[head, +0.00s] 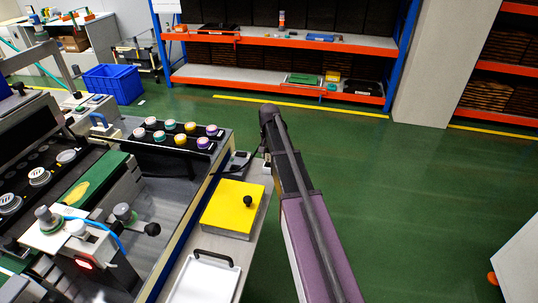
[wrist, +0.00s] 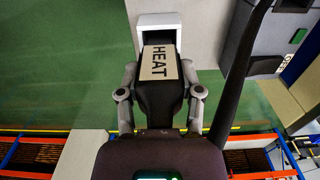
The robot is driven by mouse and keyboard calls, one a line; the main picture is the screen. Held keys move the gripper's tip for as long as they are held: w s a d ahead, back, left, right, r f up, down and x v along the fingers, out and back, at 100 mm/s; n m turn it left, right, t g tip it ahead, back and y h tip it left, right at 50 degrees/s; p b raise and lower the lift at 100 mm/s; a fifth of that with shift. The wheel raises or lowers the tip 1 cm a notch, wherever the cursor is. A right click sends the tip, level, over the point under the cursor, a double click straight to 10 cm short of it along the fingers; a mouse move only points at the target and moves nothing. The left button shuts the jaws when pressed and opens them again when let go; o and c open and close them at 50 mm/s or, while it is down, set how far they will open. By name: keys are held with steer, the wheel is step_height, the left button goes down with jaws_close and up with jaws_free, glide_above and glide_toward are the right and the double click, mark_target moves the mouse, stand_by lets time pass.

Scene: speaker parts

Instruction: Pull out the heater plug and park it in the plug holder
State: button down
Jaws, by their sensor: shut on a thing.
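The heater plug (wrist: 158,95) is a black block with a beige label reading HEAT, in the middle of the wrist view. My gripper (wrist: 159,80) is shut on it, one finger on each side. The plug's front end points at a white housing (wrist: 172,20) with a dark opening. I cannot tell whether the plug's tip is inside the opening or just short of it, nor whether this housing is the socket or the plug holder. In the head view my arm hides most of my gripper and the plug.
A thick black cable (wrist: 236,75) runs close on the right of my gripper. In the head view, a yellow plate with a black knob (head: 230,207) and a black-handled white box (head: 205,275) are on the bench beside the machine. Open green floor (head: 420,190) lies to the right.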

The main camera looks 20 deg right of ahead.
steer(key=shift+f+b, duration=1.1)
steer(key=shift+f, duration=0.05)
steer(key=shift+c, duration=0.9)
jaws_free()
steer(key=shift+r, duration=0.15)
step_height(320, 180, up, 10)
steer(key=p, duration=1)
steer(key=shift+r, duration=0.1)
steer(key=w+a+r+p, duration=0.1)
steer(key=a+r+p, duration=0.1)
steer(key=a, duration=0.5)
steer(key=w+a+r+p, duration=0.1)
steer(key=a+r+p, duration=0.2)
steer(key=a, duration=0.3)
steer(key=shift+w+a, duration=0.35)
steer(key=shift+w, duration=0.05)
steer(key=s+n, duration=0.6)
steer(key=s, duration=2.2)
steer(key=shift+a+n, duration=0.25)
steer(key=shift+n, duration=0.15)
